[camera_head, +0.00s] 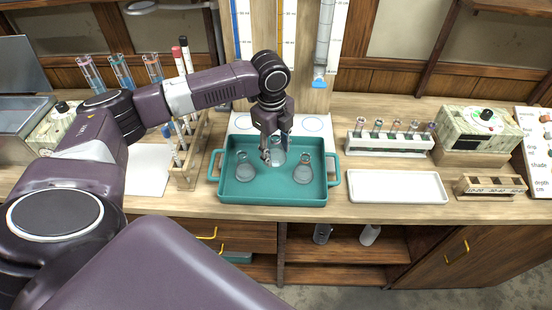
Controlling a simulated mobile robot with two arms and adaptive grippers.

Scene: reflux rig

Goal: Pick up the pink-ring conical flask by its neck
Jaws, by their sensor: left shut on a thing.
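A teal tray (270,198) on the bench holds clear conical flasks. One flask (244,171) stands at the left and another (303,172) at the right. A third flask (278,157) is at the middle back, under my left gripper (275,145), which points down and is shut on its neck. The gripper hides most of that neck. I cannot make out a pink ring on any flask at this size. I cannot tell whether the held flask is touching the tray. My right gripper is not in view.
A white rack of coloured tubes (390,143) and an empty white tray (397,187) stand to the right. A wooden tube stand (187,172) is close to the teal tray's left. A dial box (478,130) stands farther right. A blue-tipped cylinder (321,60) hangs behind.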

